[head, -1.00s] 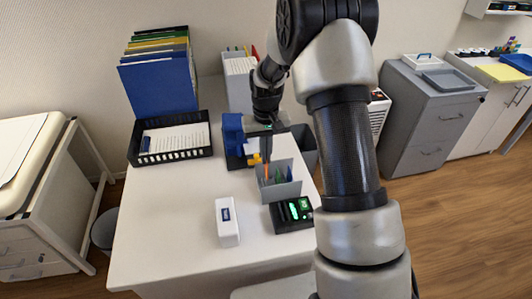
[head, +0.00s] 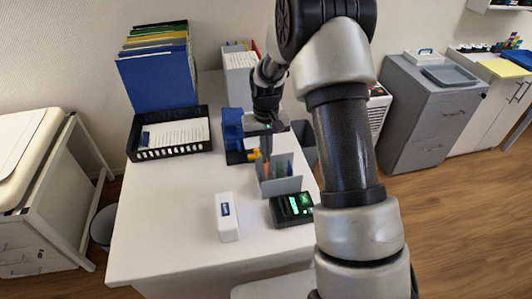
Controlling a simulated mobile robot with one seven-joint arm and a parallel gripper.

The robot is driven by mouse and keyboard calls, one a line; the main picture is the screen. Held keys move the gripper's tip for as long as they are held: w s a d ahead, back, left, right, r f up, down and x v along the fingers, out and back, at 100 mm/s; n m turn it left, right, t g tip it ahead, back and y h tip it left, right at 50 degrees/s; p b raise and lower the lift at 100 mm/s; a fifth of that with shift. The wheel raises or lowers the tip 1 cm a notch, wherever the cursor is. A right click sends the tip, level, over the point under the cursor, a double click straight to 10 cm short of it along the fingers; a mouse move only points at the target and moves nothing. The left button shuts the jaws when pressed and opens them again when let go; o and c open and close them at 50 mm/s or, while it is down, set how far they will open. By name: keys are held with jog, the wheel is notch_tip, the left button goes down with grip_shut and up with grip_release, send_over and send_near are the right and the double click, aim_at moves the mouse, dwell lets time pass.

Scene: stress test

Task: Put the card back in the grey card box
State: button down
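The grey card box (head: 280,186) stands on the white desk, with orange, green and blue upright pieces showing inside it. My gripper (head: 266,152) points down just behind the box's back left part. Its fingers are small and dark here, and I cannot tell whether they are open or shut or hold anything. I cannot clearly make out a separate card; it may be hidden at the gripper or among the pieces in the box.
A black device with green lights (head: 292,209) and a white box with a blue label (head: 227,217) stand in front. A blue object (head: 233,130) is behind left. A black tray (head: 171,154) holds papers. The desk's front left (head: 165,225) is clear.

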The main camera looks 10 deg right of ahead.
aim_at(266, 166)
jog(key=shift+f+b, duration=1.7)
jog(key=shift+f, duration=1)
jog(key=c, duration=2)
grip_release()
notch_tip(266, 166, up, 18)
jog(key=shift+f+p, duration=0.25)
jog(key=shift+p, duration=0.45)
